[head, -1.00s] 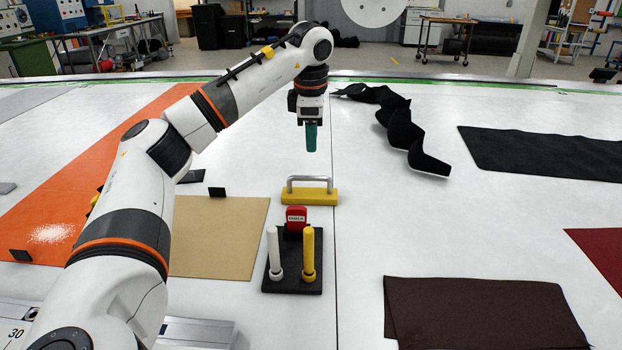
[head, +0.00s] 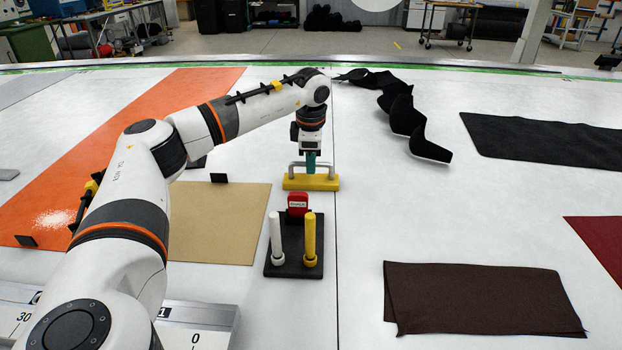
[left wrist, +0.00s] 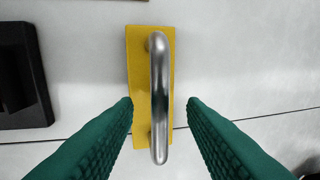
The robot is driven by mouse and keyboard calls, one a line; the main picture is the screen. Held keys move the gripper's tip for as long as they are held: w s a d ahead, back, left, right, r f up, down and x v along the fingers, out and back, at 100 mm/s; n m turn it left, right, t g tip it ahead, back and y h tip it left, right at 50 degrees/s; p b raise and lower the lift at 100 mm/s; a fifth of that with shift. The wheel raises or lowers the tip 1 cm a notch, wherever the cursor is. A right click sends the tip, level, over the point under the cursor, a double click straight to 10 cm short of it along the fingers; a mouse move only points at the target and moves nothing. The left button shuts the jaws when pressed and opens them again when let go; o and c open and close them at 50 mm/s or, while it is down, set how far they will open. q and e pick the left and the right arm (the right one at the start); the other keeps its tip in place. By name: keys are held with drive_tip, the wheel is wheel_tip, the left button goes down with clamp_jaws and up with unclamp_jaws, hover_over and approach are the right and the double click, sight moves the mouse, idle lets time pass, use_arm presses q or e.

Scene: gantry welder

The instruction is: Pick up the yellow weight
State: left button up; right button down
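The yellow weight (head: 311,183) is a flat bar with a silver arched handle, lying on the white table. It also shows in the left wrist view (left wrist: 136,75), with its handle (left wrist: 159,95) running lengthwise over it. My left gripper (head: 311,170) is right at the weight's handle, pointing down. In the left wrist view its green fingers (left wrist: 160,105) are apart, one on each side of the handle, with gaps between fingers and handle. My right gripper is not in view.
A black stand (head: 293,262) with a white post, a yellow post and a red block is just in front of the weight. A tan sheet (head: 220,220) lies to the left, a brown cloth (head: 480,300) at the front right. Table right of the weight is clear.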

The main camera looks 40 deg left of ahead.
use_arm(q)
clamp_jaws()
idle(1.4)
